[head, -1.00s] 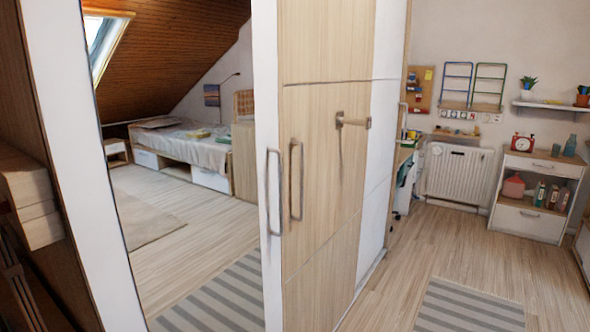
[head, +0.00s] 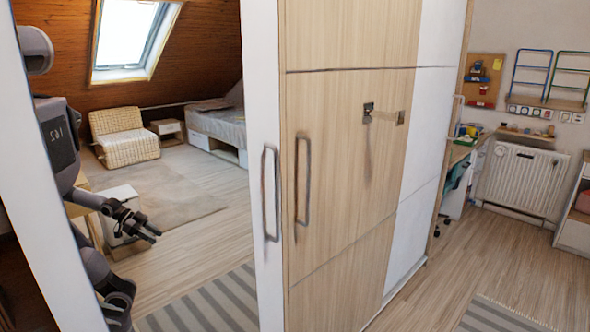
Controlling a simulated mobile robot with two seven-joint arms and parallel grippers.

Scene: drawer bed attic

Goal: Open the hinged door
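A tall wardrobe stands close in front of me with two door panels side by side. The wooden door (head: 345,230) has a vertical metal bar handle (head: 303,180) near its left edge. To its left is a white-framed mirror door (head: 262,100) with a similar bar handle (head: 270,195) on its right edge. Both look shut; I cannot tell which one is the hinged door. Neither gripper shows directly. The mirror reflects part of my body and one gripper (head: 140,225), empty and away from the handles; I cannot tell which arm it is.
At right are a radiator (head: 518,180), a desk (head: 458,155) and a striped rug (head: 505,318). The wooden floor (head: 480,255) right of the wardrobe is mostly clear. The mirror reflects a bed and a wicker chair.

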